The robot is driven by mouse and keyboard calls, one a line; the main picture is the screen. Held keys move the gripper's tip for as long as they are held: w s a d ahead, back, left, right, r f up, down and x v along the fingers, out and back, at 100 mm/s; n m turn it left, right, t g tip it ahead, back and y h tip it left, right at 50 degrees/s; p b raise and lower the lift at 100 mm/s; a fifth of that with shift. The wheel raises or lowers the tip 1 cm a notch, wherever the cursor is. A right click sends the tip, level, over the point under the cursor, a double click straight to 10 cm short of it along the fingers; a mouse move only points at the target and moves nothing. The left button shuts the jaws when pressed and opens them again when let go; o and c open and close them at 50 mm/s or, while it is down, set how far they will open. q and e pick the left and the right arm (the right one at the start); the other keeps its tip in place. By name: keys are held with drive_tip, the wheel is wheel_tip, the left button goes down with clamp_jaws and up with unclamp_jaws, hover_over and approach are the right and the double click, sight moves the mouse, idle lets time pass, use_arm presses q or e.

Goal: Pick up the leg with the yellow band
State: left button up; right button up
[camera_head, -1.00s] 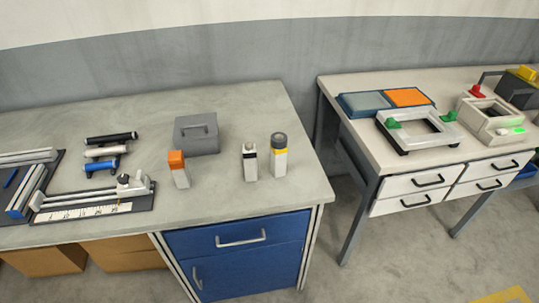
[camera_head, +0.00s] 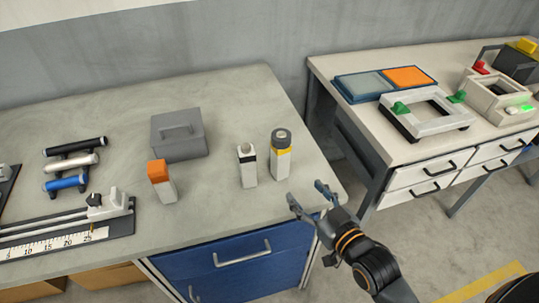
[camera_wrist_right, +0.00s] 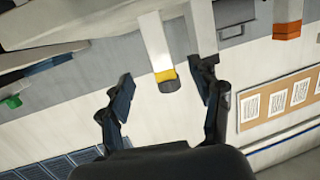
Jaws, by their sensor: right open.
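The leg with the yellow band (camera_head: 281,155) stands upright near the right end of the grey workbench. It has a white body, a yellow band and a dark grey top. My right gripper (camera_head: 308,199) is open and empty, to the right of and nearer than this leg, by the bench's front right corner. In the right wrist view, the yellow-banded leg (camera_wrist_right: 158,50) shows between the two open fingers (camera_wrist_right: 162,95), apart from them. A white leg with a black band (camera_head: 246,165) stands just left of it. A leg with an orange top (camera_head: 161,181) stands farther left. My left gripper is not in view.
A grey box with a handle (camera_head: 178,134) stands behind the legs. A rack of cylinders (camera_head: 74,164) and a ruler fixture (camera_head: 70,225) are on the left. A second table (camera_head: 350,115) with trays and frames stands right, across a gap.

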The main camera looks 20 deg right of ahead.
sight(285, 149)
drive_tip(key=w+r, duration=0.1)
drive_tip(key=w, duration=0.2)
drive_tip(key=w+r+t+p, duration=0.1)
drive_tip(key=w, duration=0.1)
drive_tip(key=w+a+r+t, duration=0.1)
drive_tip(key=w, duration=0.2)
drive_tip(key=shift+w+a+r, duration=0.1)
drive_tip(key=shift+w+r, duration=0.25)
drive_tip(key=shift+r, duration=0.05)
drive_tip(key=x, duration=0.1)
drive_tip(key=p+x, duration=0.1)
drive_tip(key=x, duration=0.1)
drive_tip(key=p+x, duration=0.1)
drive_tip(key=shift+w+a+r, duration=0.2)
drive_tip(key=shift+w+r, duration=0.05)
drive_tip(key=shift+w, duration=0.05)
drive_tip(key=shift+w+a+f, duration=0.1)
drive_tip(key=shift+w+f, duration=0.05)
drive_tip(key=shift+w, duration=0.25)
clamp_jaws()
